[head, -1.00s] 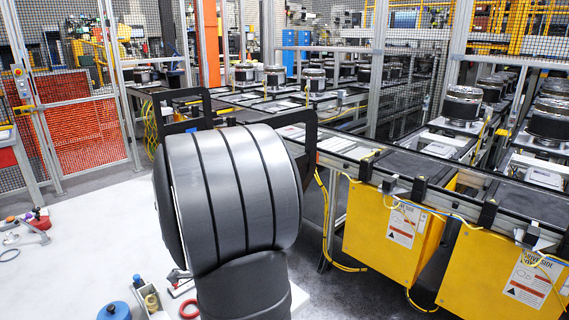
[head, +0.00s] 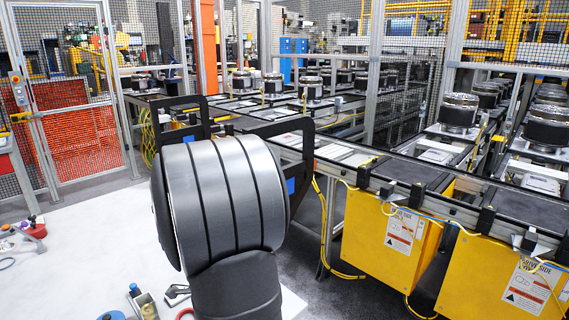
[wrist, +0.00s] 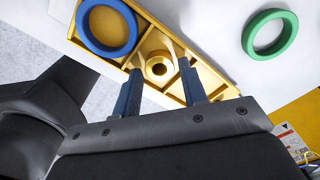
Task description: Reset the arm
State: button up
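My gripper (wrist: 160,68) shows in the wrist view with its two blue-grey fingers apart and nothing held between them. Beyond the fingers is a yellow tray (wrist: 209,68) with compartments and a round yellow boss (wrist: 159,67). A blue ring (wrist: 82,36) overlaps the left end of the tray. A green ring (wrist: 248,35) lies on the white surface at the right. In the head view my thick grey arm fills the lower middle, and my gripper cannot be seen there.
The white table (head: 85,270) is largely bare. A red object (head: 35,229), a small tray (head: 146,304) and a red ring (head: 184,314) lie on it. A conveyor (head: 395,170) with yellow boxes (head: 390,240) stands to the right, and mesh fencing (head: 80,130) behind.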

notch_tip(320, 180, up, 11)
notch_tip(320, 180, down, 12)
jog(key=shift+f, duration=0.1)
notch_tip(320, 180, up, 5)
jog(key=shift+f, duration=0.15)
jog(key=s+d+r, duration=0.1)
jog(key=d+r, duration=0.6)
jog(key=d, duration=0.5)
jog(key=w+a+f+m, duration=0.1)
jog(key=w+a, duration=0.1)
jog(key=a, duration=0.6)
jog(key=w+a+f+m, duration=0.1)
jog(key=w+a, duration=0.2)
jog(key=a, duration=0.5)
jog(key=a+f, duration=0.2)
jog(key=a, duration=0.2)
jog(key=s+a+f, duration=0.1)
jog(key=a+f, duration=0.1)
jog(key=a, duration=0.2)
jog(key=s+a+f, duration=0.1)
jog(key=a+f, duration=0.1)
jog(key=a, duration=0.2)
jog(key=shift+f, duration=0.35)
